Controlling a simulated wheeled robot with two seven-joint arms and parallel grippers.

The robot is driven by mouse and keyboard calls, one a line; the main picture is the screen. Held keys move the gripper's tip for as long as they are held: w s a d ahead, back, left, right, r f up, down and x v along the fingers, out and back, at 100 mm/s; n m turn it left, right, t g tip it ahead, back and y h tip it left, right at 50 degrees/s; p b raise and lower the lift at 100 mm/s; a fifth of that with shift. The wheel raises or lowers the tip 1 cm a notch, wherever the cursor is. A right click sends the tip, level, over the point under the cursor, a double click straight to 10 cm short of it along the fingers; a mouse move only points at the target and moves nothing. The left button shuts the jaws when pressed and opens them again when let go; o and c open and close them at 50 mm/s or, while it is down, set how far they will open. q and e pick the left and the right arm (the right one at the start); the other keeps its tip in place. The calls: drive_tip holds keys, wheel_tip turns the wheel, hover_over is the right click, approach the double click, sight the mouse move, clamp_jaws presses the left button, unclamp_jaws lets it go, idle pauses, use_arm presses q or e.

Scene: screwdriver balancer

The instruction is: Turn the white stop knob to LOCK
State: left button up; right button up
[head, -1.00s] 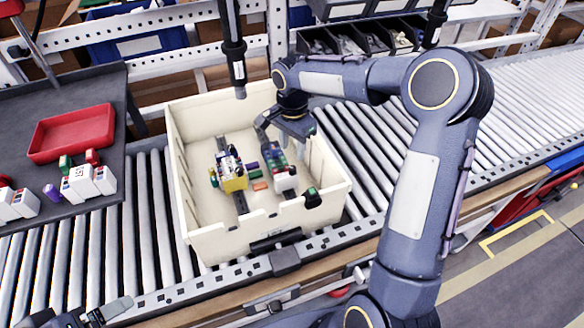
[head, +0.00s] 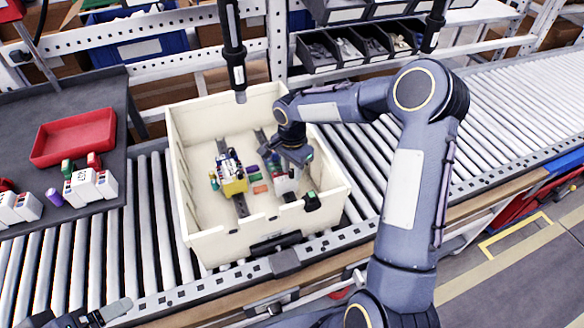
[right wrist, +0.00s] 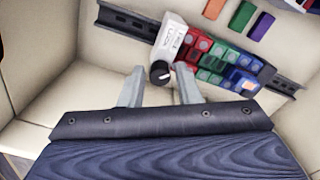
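The white stop (right wrist: 172,40) is clamped on the right-hand rail in the cream crate and also shows in the head view (head: 283,184). Its round dark knob (right wrist: 160,73) has a pale pointer mark; the lettering beside it is too small to read surely. My right gripper (right wrist: 160,76) is open, with one finger on each side of the knob and a visible gap to each. In the head view my right gripper (head: 297,158) hangs over the stop and partly hides the rail. My left gripper (head: 112,312) is at the lower left, partly cut off.
Red, green and blue terminal blocks (right wrist: 215,60) stand against the stop on the rail. Loose coloured blocks (right wrist: 242,15) lie on the crate floor. The crate's walls (head: 215,240) surround the work. A second rail carries a yellow module (head: 233,185). A screwdriver (head: 236,70) hangs above.

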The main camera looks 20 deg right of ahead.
clamp_jaws()
drive_tip(key=shift+n, duration=0.3)
drive_tip(key=n+b, duration=0.1)
drive_tip(key=n, duration=0.1)
drive_tip(key=shift+n, duration=0.4)
drive_tip(key=n+b, duration=0.1)
drive_tip(key=n, duration=0.2)
drive_tip(key=shift+n, duration=0.3)
drive_tip(key=n, duration=0.5)
drive_tip(key=shift+n, duration=0.3)
drive_tip(key=n, duration=0.5)
drive_tip(key=shift+d, duration=0.1)
drive_tip(key=shift+n, duration=0.3)
